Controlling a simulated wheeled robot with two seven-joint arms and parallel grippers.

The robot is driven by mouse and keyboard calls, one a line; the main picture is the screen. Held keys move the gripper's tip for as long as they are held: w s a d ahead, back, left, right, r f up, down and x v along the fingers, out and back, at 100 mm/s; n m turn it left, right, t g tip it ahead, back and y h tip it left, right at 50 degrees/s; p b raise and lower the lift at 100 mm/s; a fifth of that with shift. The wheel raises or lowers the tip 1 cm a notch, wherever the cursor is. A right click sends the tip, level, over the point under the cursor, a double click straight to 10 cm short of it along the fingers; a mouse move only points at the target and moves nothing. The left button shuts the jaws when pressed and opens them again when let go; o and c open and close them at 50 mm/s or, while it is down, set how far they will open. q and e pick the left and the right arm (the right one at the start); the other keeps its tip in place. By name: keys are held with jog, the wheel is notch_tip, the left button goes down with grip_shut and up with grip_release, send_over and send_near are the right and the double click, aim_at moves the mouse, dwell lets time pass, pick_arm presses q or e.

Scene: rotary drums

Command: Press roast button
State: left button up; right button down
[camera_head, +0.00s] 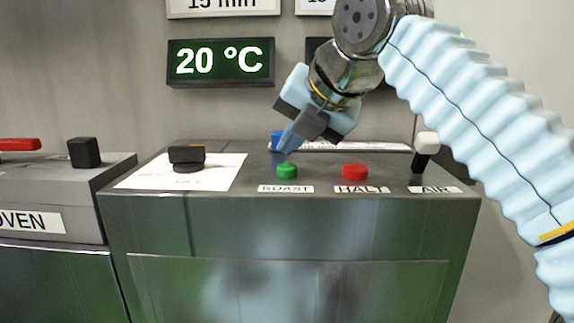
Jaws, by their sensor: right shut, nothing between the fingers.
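The green roast button (287,171) sits on top of the grey metal cabinet (200,215), just behind a label reading ROAST (285,189). My right gripper (287,147) comes in from the upper right, tilted down to the left. Its blue fingers are shut and empty, with their tips just above and behind the green button. I cannot tell whether they touch it. My left gripper does not show.
A red button (355,172) labelled HALT and a lever (424,150) labelled AIR stand to the right. A black knob (187,157) is on the left over a white sheet. A display (220,62) reads 20 °C. The oven (45,200) stands left.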

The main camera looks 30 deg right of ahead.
aim_at(292, 168)
jog(key=shift+f, duration=0.15)
jog(key=shift+f+b, duration=0.3)
jog(key=shift+b, duration=0.05)
jog(key=shift+f+b, duration=0.45)
jog(key=shift+f, duration=0.05)
dwell(0.8)
jog(key=shift+r, duration=0.15)
jog(key=shift+r+p, duration=0.8)
jog(key=shift+p, duration=0.25)
notch_tip(292, 168, up, 3)
jog(key=p, duration=0.3)
jog(key=shift+r+p, duration=0.35)
jog(key=shift+r, duration=0.65)
